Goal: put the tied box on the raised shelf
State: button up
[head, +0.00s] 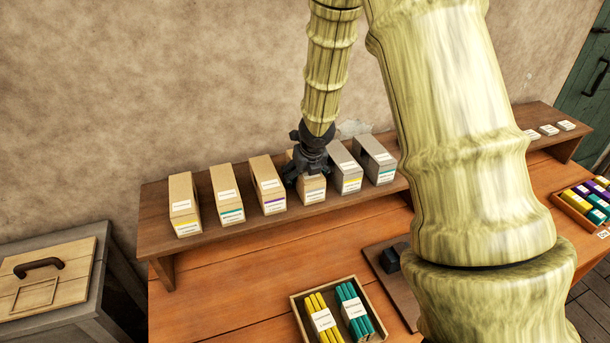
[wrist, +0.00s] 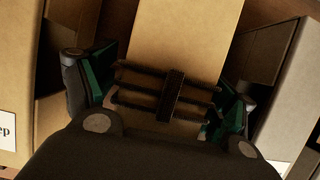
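The tied box (wrist: 190,30) is tan with dark bands and a cross-piece across it in the wrist view. My gripper (wrist: 168,90) has one green-padded finger on each side of it, both pads close against its sides, so it looks shut on the box. In the head view my gripper (head: 308,165) is over this tan box (head: 312,190), which stands upright in the row and seems to rest on the raised shelf (head: 225,240). The gripper hides its upper part, and the bands do not show there.
Tan boxes (head: 184,205) stand to the left in the row and grey boxes (head: 375,160) to the right, with narrow gaps. A tray of yellow and green bundles (head: 337,310) lies on the table below. A wooden lid with a handle (head: 48,280) is at left.

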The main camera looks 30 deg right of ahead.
jog(key=shift+r, duration=0.15)
jog(key=p+v, duration=0.5)
jog(key=v, duration=0.7)
dwell(0.6)
